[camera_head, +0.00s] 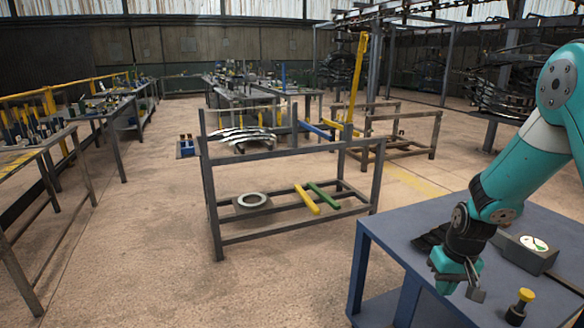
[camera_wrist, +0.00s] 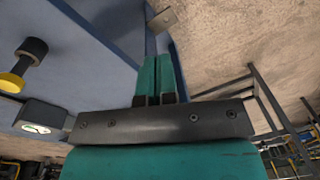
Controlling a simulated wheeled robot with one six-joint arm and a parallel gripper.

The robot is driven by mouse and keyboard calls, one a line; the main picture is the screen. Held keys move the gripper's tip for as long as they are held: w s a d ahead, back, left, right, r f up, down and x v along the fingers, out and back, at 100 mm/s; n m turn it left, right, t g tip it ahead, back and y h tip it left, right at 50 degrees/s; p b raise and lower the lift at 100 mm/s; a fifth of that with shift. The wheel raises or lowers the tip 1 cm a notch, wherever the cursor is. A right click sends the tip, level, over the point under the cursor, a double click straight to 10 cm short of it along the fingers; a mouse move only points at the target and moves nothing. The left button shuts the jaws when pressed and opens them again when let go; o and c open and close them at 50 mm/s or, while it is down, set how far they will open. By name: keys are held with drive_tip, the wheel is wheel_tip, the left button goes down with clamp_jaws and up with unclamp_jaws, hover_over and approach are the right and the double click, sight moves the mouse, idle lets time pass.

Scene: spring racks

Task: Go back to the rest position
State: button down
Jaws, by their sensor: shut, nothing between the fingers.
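My gripper (camera_head: 464,284) is at the lower right of the head view, at the end of my teal arm, over the left part of a blue-topped table. In the wrist view my gripper (camera_wrist: 159,62) shows two teal fingers side by side, shut with nothing between them. A small grey metal piece (camera_head: 476,294) is beside the fingertips in the head view. It also shows past the fingertips in the wrist view (camera_wrist: 162,20). I cannot tell whether it touches the table.
The blue table (camera_head: 400,238) carries a grey gauge box (camera_head: 528,255) and a yellow-topped black knob (camera_head: 519,305) right of my gripper. Bare floor (camera_head: 150,230) lies left of the rack.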

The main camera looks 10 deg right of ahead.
drive_tip(key=s+a+r+n+y, duration=0.1)
drive_tip(key=s+a+r+n, duration=0.15)
drive_tip(key=a+r, duration=0.8)
drive_tip(key=s+a+r+n+y+p, duration=0.1)
drive_tip(key=s+a+r+n, duration=0.2)
drive_tip(key=s+a+r, duration=0.4)
drive_tip(key=s+a+r+n+y+p, duration=0.1)
drive_tip(key=s+a+r+n, duration=0.2)
drive_tip(key=s+a+r, duration=0.4)
drive_tip(key=s, duration=0.6)
drive_tip(key=shift+s+r+g+p, duration=0.15)
drive_tip(key=shift+s+g+p, duration=0.15)
drive_tip(key=shift+s+p, duration=0.1)
drive_tip(key=shift+a, duration=0.15)
